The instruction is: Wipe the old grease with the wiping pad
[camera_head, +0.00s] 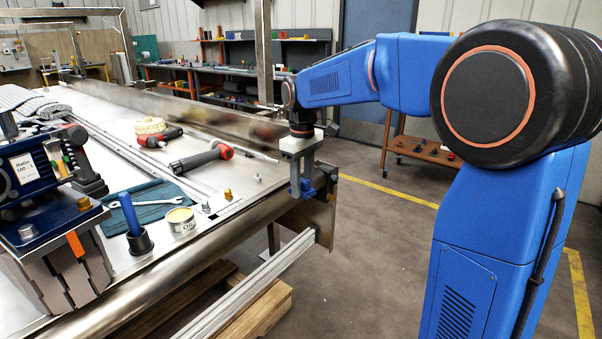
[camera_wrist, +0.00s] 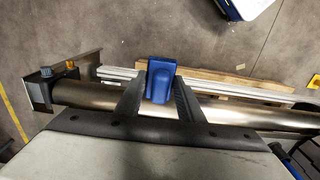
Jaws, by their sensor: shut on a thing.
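My gripper (camera_head: 301,185) points down beside the near right end of the conveyor frame (camera_head: 240,215). In the wrist view its two dark fingers (camera_wrist: 160,88) are shut on a blue block-like piece, which I take to be the wiping pad (camera_wrist: 160,72). The pad also shows as a small blue patch at the fingertips in the head view (camera_head: 308,189). The metal roller (camera_wrist: 225,110) runs below the fingers in the wrist view. I cannot tell whether the pad touches it. The pad's underside is hidden. I cannot make out the old grease in either view.
An end bracket (camera_head: 325,208) stands close to my gripper. A blue motor (camera_head: 35,175) stands left.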

